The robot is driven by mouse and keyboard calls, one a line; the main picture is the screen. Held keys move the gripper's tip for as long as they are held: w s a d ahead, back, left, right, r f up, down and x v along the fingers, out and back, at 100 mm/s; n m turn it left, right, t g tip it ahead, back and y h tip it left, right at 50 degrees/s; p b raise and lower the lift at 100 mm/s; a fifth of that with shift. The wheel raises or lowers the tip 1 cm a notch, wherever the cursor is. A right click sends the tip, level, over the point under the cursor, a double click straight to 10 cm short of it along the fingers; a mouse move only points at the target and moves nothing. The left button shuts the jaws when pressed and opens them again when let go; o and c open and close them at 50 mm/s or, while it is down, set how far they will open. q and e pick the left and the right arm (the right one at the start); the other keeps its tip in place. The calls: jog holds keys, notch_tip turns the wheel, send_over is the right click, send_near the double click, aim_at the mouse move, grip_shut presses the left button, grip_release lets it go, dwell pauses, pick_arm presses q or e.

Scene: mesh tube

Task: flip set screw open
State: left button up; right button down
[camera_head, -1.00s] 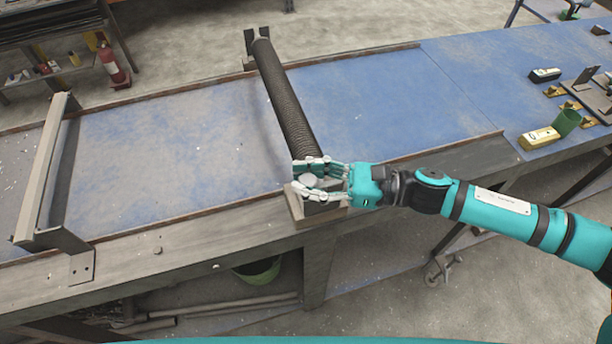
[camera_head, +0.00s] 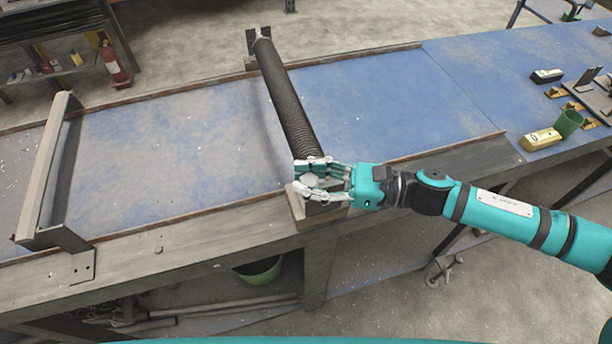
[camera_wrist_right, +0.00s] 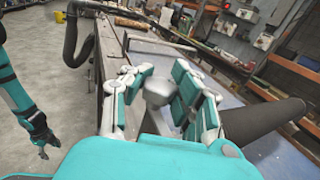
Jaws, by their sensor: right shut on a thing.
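The long dark mesh tube (camera_head: 285,95) lies across the blue table, from the far rail to the near edge. It also shows at the right of the right wrist view (camera_wrist_right: 262,120). My right gripper (camera_head: 318,178) is at the tube's near end, above a grey end block (camera_head: 318,212). Its fingers are shut on a rounded grey metal piece, which looks like the set screw (camera_wrist_right: 158,90); the fingers partly hide it. My left gripper (camera_wrist_right: 49,148) hangs low at the left of the right wrist view, away from the tube, small, with its fingers apart.
A grey crossbar frame (camera_head: 45,170) stands at the table's left. The blue surface (camera_head: 180,150) on both sides of the tube is mostly bare.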

dwell(0.5)
jog(key=c, duration=1)
grip_release()
jog(key=shift+d, duration=0.15)
jog(key=d, duration=0.4)
jog(key=s+d, duration=0.1)
jog(key=d, duration=0.7)
jog(key=shift+s, duration=0.25)
